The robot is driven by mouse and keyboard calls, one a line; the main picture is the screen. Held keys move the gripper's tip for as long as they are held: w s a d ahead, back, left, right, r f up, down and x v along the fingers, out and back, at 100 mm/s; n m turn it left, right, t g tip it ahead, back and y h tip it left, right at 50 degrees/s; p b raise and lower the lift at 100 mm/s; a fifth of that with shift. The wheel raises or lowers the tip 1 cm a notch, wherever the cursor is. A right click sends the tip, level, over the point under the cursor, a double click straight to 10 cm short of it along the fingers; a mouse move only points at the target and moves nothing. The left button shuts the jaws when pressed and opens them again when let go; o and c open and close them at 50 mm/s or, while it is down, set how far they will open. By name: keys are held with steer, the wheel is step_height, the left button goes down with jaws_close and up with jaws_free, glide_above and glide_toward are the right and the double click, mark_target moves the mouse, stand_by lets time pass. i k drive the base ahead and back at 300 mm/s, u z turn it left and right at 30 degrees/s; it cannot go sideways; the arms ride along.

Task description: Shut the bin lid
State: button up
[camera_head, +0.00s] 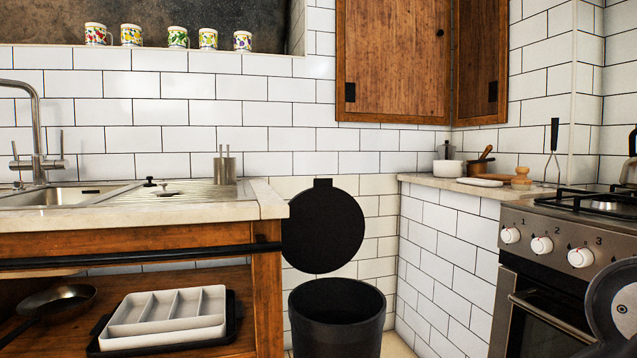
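A black round bin (336,325) stands on the floor in the corner, between the wooden sink unit and the tiled counter by the stove. Its black disc lid (323,226) is raised upright behind the open rim, with a small tab at its top. The inside of the bin looks dark and its lower part is cut off by the picture edge. A dark grey rounded part at the right edge seems to be part of my arm. My gripper's fingers are not in view.
The sink unit (268,300) stands close on the bin's left, with a black rail along its front. The tiled counter side (445,260) and the stove (540,270) bound the right. Floor shows only narrowly beside the bin.

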mark_target(324, 229)
steer(key=u, duration=0.6)
steer(key=i, duration=1.1)
steer(key=z, duration=0.4)
